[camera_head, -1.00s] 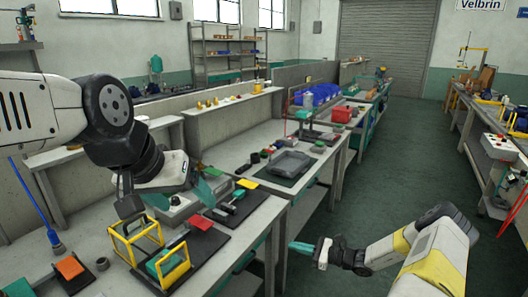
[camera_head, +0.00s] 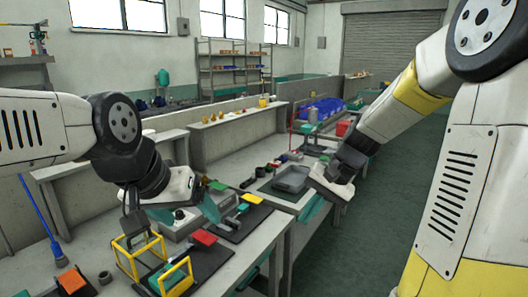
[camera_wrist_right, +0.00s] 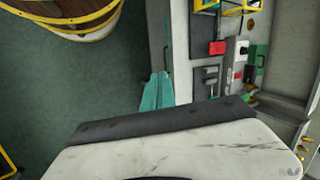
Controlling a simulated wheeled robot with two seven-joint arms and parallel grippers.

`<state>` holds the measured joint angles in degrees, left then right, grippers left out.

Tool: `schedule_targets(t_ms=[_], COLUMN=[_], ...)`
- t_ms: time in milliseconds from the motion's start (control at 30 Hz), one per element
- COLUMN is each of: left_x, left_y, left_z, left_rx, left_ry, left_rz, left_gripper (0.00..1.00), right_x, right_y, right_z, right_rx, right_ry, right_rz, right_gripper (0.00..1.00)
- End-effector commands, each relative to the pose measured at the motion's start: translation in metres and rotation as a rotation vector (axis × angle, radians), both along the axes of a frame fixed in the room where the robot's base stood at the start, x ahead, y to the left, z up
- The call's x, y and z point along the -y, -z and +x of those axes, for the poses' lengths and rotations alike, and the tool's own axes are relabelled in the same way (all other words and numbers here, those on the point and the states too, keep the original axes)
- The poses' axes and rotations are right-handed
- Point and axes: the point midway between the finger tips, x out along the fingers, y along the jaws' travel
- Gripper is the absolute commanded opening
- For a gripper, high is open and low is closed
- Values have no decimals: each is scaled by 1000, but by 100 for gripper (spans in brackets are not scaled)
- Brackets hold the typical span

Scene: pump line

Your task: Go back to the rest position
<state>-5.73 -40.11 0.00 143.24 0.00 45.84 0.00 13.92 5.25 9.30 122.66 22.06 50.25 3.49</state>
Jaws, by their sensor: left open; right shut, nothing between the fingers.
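My left gripper (camera_head: 187,214) hangs above the near bench at the left of the head view. Its teal fingers are apart, with nothing seen between them. A yellow wire frame (camera_head: 128,258) stands on the bench just in front of it. My right gripper (camera_head: 312,212) points down beside the bench's aisle edge, right of the left one, partly hidden behind its own white wrist. In the right wrist view its teal fingers (camera_wrist_right: 155,92) lie together over the dark floor, close to the bench edge, with nothing held.
The near bench (camera_head: 252,252) carries black mats, a red block (camera_head: 204,237) and a yellow block (camera_head: 251,198). A grey tray (camera_head: 291,179) lies farther back. The green aisle floor (camera_head: 350,255) is clear. A wooden barrel-like thing (camera_wrist_right: 75,14) shows in the right wrist view.

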Motion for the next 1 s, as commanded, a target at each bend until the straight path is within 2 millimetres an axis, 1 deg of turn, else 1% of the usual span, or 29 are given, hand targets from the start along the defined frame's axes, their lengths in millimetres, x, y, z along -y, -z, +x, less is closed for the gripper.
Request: schedule_targets(t_ms=[33,200,300,400,500,600,700,1000], left_x=[0,0,0,0,0,0,0,0], left_y=[0,0,0,0,0,0,0,0], left_z=[0,0,0,0,0,0,0,0], left_rx=[0,0,0,0,0,0,0,0], left_ry=[0,0,0,0,0,0,0,0], left_rz=[0,0,0,0,0,0,0,0], left_gripper=[78,78,78,78,78,78,78,78], right_x=[0,8,13,18,23,27,29,30], right_y=[-17,-56,-73,-86,-93,-97,-98,-98], right_z=[-14,-58,-84,-108,-126,-138,-143,-145], right_rx=[57,222,320,413,488,539,565,571], right_ry=[-34,-134,-185,-230,-262,-284,-294,-297], right_rz=[-45,-178,-246,-302,-344,-369,-383,-386], right_gripper=[0,0,0,0,0,0,0,0])
